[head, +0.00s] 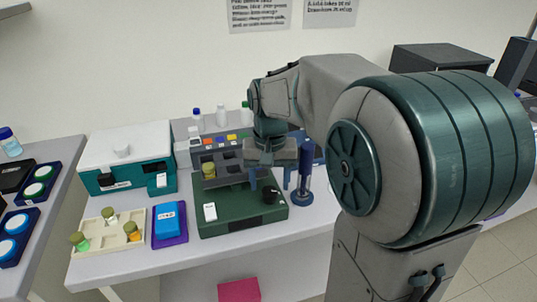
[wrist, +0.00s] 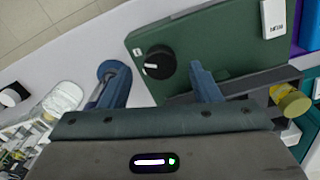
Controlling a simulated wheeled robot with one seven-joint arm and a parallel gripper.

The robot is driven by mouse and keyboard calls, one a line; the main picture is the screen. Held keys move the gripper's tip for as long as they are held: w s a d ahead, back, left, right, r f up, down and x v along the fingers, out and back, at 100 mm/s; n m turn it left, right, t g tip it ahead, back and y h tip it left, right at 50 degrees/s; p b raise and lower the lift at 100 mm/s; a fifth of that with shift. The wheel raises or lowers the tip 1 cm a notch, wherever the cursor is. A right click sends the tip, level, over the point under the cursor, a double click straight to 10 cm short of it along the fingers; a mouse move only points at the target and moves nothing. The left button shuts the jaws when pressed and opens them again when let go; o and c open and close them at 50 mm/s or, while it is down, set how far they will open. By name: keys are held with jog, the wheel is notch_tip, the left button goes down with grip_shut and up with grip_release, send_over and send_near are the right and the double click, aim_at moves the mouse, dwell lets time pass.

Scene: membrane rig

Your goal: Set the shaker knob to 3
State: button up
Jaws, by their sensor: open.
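The shaker is a dark green box (head: 240,222) on the bench, and it also shows in the wrist view (wrist: 215,30). Its black round knob (head: 270,195) sits at the box's right end; in the wrist view the knob (wrist: 158,62) has a white mark pointing to the left. The scale numbers are too small to read. A white switch (head: 210,212) is on the box's left part. My gripper (head: 269,181) is open and empty above the knob. In the wrist view, the knob lies just beyond the gap between my blue fingers (wrist: 156,83), apart from them.
A blue stand (head: 302,196) is close to the right of the shaker. A grey rack with coloured caps (head: 215,137) stands behind it. A blue box on a purple tray (head: 169,222), a cream tray (head: 93,243) and a teal-and-white unit (head: 125,150) are to the left.

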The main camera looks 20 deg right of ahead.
aim_at(270, 191)
notch_tip(270, 191, up, 11)
jog(key=shift+r+p, duration=0.2)
jog(key=shift+p, duration=0.2)
jog(key=s+a+f+n+t+p, duration=0.1)
jog(key=s+f+n+t, duration=0.1)
jog(key=s+f, duration=0.9)
jog(key=s+n, duration=0.1)
jog(key=s, duration=0.2)
jog(key=shift+t, duration=0.4)
